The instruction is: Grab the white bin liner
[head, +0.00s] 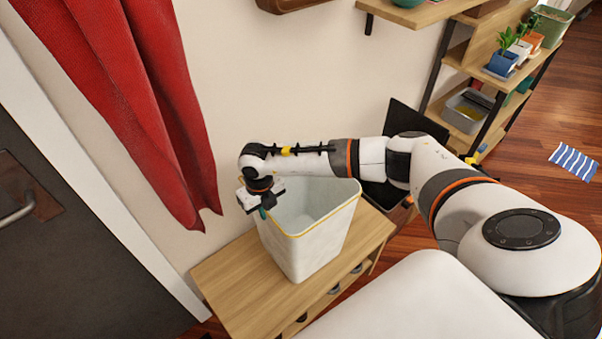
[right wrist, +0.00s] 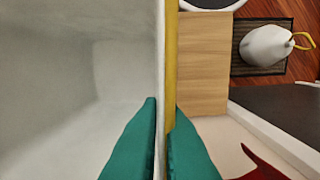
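The white bin liner (head: 305,235) is a tall, open-topped, tapered bin with a yellow rim. It stands on a wooden cabinet (head: 225,280) against the wall, and it looks empty. My right gripper (head: 262,208) reaches over from the right and is at the bin's left rim. In the right wrist view its two teal fingers (right wrist: 162,135) straddle the bin wall, one inside and one outside, with almost no gap, so it looks shut on the wall. The bin's pale inside (right wrist: 70,80) fills the left of that view. My left gripper is not in view.
A red curtain (head: 150,100) hangs close to the left of the bin, beside a dark door (head: 70,230). Shelves with plants (head: 505,62) stand at the upper right. A blue-striped cloth (head: 574,161) lies on the wooden floor. A white object with a yellow handle (right wrist: 265,46) is on a dark mat.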

